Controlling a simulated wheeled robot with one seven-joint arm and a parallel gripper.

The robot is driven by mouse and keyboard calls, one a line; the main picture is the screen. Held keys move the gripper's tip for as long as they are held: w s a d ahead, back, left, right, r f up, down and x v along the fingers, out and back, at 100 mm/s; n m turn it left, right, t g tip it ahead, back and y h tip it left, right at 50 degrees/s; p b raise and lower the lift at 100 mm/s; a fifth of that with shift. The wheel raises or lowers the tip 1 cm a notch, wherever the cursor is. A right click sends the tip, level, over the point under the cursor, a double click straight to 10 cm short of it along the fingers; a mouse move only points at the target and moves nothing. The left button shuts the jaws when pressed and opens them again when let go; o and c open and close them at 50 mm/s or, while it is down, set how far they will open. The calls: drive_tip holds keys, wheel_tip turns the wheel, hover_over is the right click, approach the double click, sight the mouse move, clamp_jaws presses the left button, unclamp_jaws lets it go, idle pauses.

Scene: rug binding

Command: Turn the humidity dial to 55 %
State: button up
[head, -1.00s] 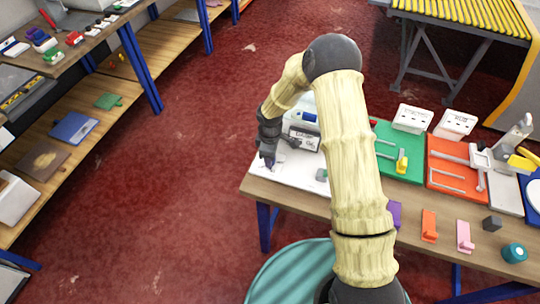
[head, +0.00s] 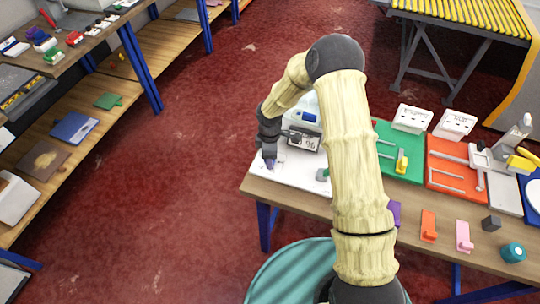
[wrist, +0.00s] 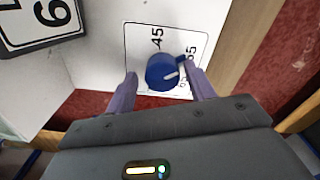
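The blue humidity dial (wrist: 163,72) sits on a white panel with a thin black outline (wrist: 140,27) in the wrist view. My gripper (wrist: 160,76) is open, with one purple finger on each side of the dial. The left finger is apart from it; the right finger is very close, and I cannot tell if it touches. In the head view my gripper (head: 269,162) hides the dial.
A display with large digits (head: 303,138) stands behind the panel on the wooden table (head: 300,199). Green (head: 410,139) and orange-red boards (head: 440,175) lie to the right. Small coloured blocks line the front. Red floor is open to the left.

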drive_tip(key=shift+s+f, duration=0.1)
wheel_tip(320, 180, up, 18)
drive_tip(key=b, duration=0.2)
drive_tip(key=shift+f, duration=0.25)
idle(0.6)
drive_tip(key=s+d+r+m+t, duration=0.2)
drive_tip(key=s+d+r+m, duration=0.1)
drive_tip(key=s+d+m, duration=1.2)
drive_tip(key=s+m, duration=0.3)
drive_tip(key=s, duration=0.1)
drive_tip(key=shift+d+t, duration=0.3)
